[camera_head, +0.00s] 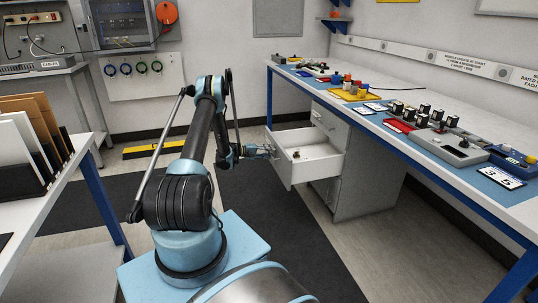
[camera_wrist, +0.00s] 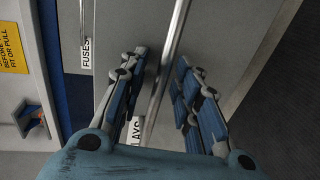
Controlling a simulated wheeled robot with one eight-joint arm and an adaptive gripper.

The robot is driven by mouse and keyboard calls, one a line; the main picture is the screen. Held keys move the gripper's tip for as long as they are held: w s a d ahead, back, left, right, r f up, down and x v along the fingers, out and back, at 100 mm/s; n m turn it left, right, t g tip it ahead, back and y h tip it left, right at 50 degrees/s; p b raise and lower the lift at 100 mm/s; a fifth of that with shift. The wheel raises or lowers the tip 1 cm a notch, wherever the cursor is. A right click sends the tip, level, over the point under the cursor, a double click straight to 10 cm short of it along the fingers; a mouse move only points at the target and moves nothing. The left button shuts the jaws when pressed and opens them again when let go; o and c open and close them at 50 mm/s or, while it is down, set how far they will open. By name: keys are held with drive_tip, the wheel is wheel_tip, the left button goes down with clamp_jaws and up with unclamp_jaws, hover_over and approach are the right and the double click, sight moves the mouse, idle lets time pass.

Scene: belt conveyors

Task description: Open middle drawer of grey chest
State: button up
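The grey chest (camera_head: 366,170) stands under the long workbench. Its middle drawer (camera_head: 316,169) is pulled well out, and small items lie inside it. The drawer above it (camera_head: 330,122) is shut. My gripper (camera_head: 265,152) is at the front of the open drawer. In the wrist view, my gripper (camera_wrist: 168,95) has its two fingers apart, on either side of a long metal bar handle (camera_wrist: 166,70). A gap shows between the handle and the right finger.
The workbench (camera_head: 440,135) above the chest carries several devices, and its blue leg (camera_head: 269,98) stands near my gripper. A side table (camera_head: 62,180) with upright panels stands at the left. Dark floor matting (camera_head: 290,225) in front of the chest is clear.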

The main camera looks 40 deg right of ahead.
drive_tip(key=shift+w+a+r, duration=0.1)
drive_tip(key=shift+w+a, duration=0.15)
drive_tip(key=shift+a, duration=0.15)
drive_tip(key=v, duration=1.1)
